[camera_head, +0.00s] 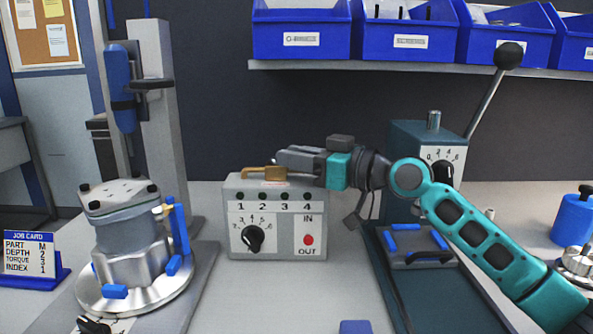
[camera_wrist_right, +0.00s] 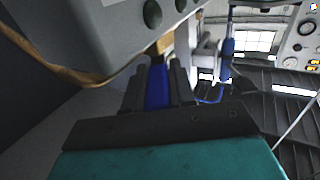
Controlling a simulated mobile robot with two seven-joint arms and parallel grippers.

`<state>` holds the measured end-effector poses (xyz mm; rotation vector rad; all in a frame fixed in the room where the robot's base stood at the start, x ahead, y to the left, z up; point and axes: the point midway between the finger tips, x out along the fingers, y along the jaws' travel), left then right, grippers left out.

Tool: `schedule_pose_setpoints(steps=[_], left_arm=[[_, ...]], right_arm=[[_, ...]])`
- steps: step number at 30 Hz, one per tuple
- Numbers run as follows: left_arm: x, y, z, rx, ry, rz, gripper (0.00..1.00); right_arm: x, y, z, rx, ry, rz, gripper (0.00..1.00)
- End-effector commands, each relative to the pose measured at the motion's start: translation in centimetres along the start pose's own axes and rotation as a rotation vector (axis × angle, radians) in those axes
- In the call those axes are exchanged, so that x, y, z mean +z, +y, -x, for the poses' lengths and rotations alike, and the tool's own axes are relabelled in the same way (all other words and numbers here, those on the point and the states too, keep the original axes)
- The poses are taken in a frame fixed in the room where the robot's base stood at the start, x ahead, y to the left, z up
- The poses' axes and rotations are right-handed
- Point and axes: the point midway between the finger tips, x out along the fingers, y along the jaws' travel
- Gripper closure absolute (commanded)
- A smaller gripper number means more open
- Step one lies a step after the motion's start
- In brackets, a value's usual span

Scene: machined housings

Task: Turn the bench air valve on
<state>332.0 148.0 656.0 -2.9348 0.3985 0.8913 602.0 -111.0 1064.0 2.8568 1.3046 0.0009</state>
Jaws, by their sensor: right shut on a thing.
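A grey control box (camera_head: 275,249) stands on the bench, with a dial, numbered lamps and a red IN/OUT button on its front. A brass pipe or fitting (camera_head: 257,170) shows at the box's top, partly behind my right gripper (camera_head: 283,157). In the right wrist view, my right gripper (camera_wrist_right: 158,80) is shut on a blue handle (camera_wrist_right: 157,92), with a brass piece (camera_wrist_right: 165,43) just beyond it. I take this as the bench air valve; its body is mostly hidden and I cannot tell its turn position. My left gripper is not in view.
A housing on a round fixture (camera_head: 130,265) stands at the left below a blue spindle. A job card (camera_head: 28,255) is at far left. A teal-grey press with a long lever (camera_head: 485,105) stands right, behind my right arm. Blue bins (camera_head: 300,20) line the shelf above.

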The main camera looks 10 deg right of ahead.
Motion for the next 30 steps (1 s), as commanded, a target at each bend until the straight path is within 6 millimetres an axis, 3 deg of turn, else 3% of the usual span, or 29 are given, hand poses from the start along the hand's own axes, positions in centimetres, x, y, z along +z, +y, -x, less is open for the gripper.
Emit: schedule_pose_setpoints(steps=[8,9,15,26,30], left_arm=[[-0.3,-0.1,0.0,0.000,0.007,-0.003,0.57],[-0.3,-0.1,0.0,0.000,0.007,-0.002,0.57],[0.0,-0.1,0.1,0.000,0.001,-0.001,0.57],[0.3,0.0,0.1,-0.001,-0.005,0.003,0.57],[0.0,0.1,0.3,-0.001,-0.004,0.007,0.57]], right_arm=[[0.0,-0.1,0.0,-0.002,0.000,-0.002,1.00],[0.0,-0.1,0.0,-0.002,0.000,-0.002,0.74],[0.0,-0.1,0.0,-0.002,0.000,-0.002,0.55],[-0.1,-0.1,0.0,-0.002,0.000,-0.001,0.54],[-1.1,-0.1,0.0,-0.002,0.002,0.002,0.54]])
